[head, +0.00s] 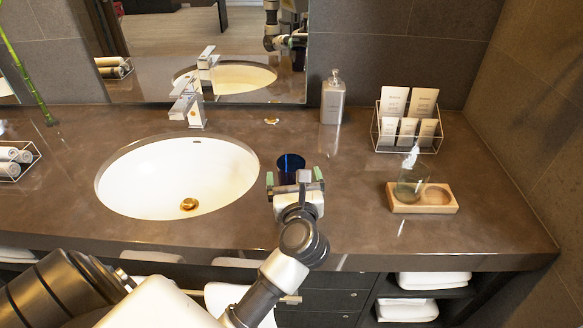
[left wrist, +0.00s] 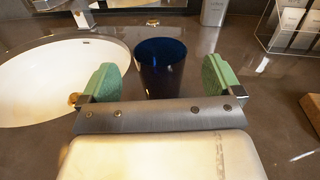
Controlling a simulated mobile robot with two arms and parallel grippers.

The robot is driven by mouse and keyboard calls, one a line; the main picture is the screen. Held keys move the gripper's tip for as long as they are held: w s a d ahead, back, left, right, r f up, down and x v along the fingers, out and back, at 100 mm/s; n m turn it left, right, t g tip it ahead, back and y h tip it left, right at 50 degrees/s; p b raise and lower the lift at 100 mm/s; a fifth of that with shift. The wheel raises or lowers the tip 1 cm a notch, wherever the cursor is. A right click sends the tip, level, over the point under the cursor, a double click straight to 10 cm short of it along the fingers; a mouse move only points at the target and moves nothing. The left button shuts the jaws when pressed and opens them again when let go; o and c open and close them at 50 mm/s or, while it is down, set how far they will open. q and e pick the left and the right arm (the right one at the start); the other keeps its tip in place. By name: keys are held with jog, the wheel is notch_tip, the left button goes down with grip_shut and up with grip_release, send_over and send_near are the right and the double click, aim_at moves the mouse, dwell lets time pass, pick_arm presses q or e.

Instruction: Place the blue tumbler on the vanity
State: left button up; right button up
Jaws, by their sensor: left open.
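The blue tumbler (head: 290,166) stands upright on the brown vanity top (head: 335,205), just right of the sink. It also shows in the left wrist view (left wrist: 161,66), dark blue and centred between the green finger pads. My left gripper (head: 296,180) is open, with one finger to each side of the tumbler and on its near side. In the left wrist view the left gripper's pads (left wrist: 160,82) have gaps to the tumbler on both sides. The tumbler's lower part is partly hidden behind the gripper in the head view. My right gripper is not in view.
The white sink (head: 150,180) is left of the tumbler. A soap dispenser (head: 333,98) stands behind it to the right. A wire rack of packets (head: 408,117) is at the back right. A wooden tray (head: 449,208) holds a clear glass (head: 411,183). The counter between is clear.

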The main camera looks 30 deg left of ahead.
pick_arm(q)
jog(key=b+v, duration=0.1)
jog(key=v, duration=0.5)
jog(key=shift+s+d, duration=0.2)
jog(key=shift+s, duration=0.05)
